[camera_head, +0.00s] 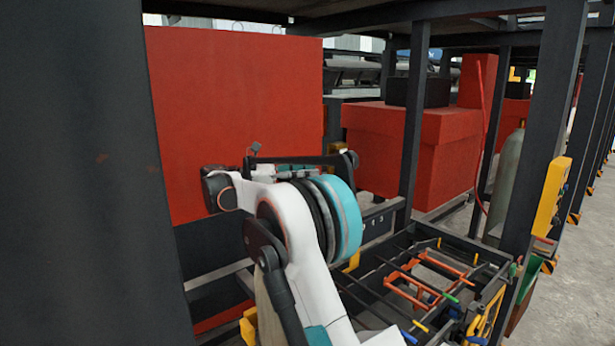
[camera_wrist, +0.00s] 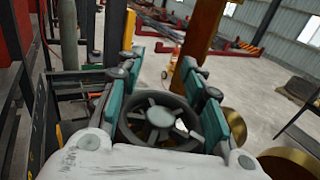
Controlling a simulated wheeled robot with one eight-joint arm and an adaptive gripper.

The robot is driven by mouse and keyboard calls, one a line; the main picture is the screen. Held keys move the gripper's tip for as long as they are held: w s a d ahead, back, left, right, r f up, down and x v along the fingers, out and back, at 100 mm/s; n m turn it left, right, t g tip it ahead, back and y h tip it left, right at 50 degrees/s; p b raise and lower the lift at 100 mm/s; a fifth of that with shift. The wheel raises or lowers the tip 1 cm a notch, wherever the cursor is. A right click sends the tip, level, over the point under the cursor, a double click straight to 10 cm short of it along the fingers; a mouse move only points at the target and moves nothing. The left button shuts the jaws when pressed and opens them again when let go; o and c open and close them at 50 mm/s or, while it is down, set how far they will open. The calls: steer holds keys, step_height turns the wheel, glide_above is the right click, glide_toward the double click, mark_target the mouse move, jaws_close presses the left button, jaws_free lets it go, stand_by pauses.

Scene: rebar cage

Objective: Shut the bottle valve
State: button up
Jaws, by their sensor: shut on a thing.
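A dark round handwheel (camera_wrist: 160,122) with spokes and a grey hub, which I take for the bottle valve, lies between the teal fingers of my gripper (camera_wrist: 162,95) in the wrist view. The fingers are shut on its rim from the left and right. The body under the wheel is hidden. In the head view my white and teal arm reaches in front of a red box, and my gripper and the wheel cannot be made out there. A grey gas bottle (camera_head: 506,182) stands at the right in the head view.
A large red box (camera_head: 235,95) and another red box (camera_head: 385,150) stand behind my arm. Dark frame posts (camera_head: 413,130) stand close by. A tray of coloured tools (camera_head: 425,285) lies at the lower right. Open floor (camera_wrist: 235,95) lies beyond in the wrist view.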

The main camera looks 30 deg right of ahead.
steer(key=o, duration=0.9)
steer(key=shift+w+a, duration=0.1)
steer(key=shift+a, duration=0.15)
steer(key=o, duration=0.3)
steer(key=shift+w+a, duration=0.1)
steer(key=shift+a, duration=0.2)
steer(key=shift+o, duration=0.2)
step_height(320, 180, up, 10)
steer(key=shift+d, duration=0.3)
